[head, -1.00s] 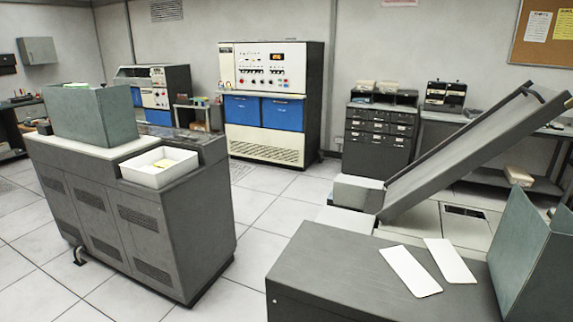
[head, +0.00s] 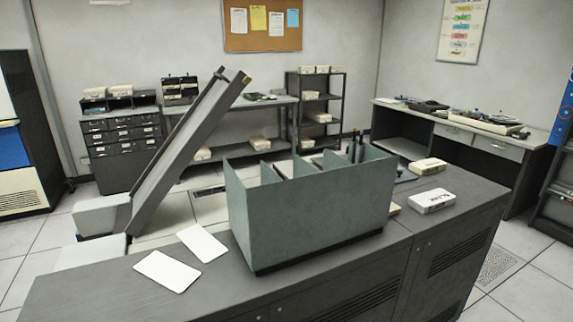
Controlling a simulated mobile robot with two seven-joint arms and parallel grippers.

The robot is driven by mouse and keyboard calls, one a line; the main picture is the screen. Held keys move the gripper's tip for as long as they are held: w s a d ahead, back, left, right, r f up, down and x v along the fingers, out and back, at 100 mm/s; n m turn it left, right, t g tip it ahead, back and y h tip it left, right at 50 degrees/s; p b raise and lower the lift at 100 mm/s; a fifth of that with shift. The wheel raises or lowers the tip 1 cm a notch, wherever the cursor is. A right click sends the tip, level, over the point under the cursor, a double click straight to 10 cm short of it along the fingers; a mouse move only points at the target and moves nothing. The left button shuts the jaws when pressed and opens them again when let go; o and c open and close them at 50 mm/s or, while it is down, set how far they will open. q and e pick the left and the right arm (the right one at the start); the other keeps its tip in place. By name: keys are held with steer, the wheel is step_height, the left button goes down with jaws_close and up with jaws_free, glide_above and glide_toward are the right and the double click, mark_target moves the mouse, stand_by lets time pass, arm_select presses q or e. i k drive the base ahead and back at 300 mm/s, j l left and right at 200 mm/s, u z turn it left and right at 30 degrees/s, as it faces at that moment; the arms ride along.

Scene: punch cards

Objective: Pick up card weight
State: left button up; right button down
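No thing is plainly recognisable as the card weight. A pale grey block (head: 101,215) sits at the foot of a long dark sloped ramp (head: 182,152) at the left; I cannot tell whether it is the weight. Two white cards lie flat on the dark cabinet top: a near card (head: 167,271) and a far card (head: 202,243). A grey-green divided box (head: 312,224) stands on the same top and hides part of what lies behind it. Neither of my grippers is in view.
Two small white boxes, one lettered (head: 432,201) and one behind it (head: 427,166), lie on the cabinet top (head: 345,270) at the right. A desk (head: 455,135) stands at the back right. Open floor (head: 535,244) shows at the right.

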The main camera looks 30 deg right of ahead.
mark_target(401, 177)
steer(key=l+z, duration=0.1)
steer(key=z, duration=0.35)
steer(key=l+z, duration=0.1)
steer(key=z, duration=0.35)
steer(key=l+z, duration=0.1)
steer(key=z, duration=0.4)
steer(key=i+l+u, duration=0.15)
steer(key=u, duration=0.3)
steer(key=l+u, duration=0.75)
steer(key=l, duration=0.55)
steer(key=l+u, duration=0.2)
steer(key=l, duration=2.25)
steer(key=k, duration=0.1)
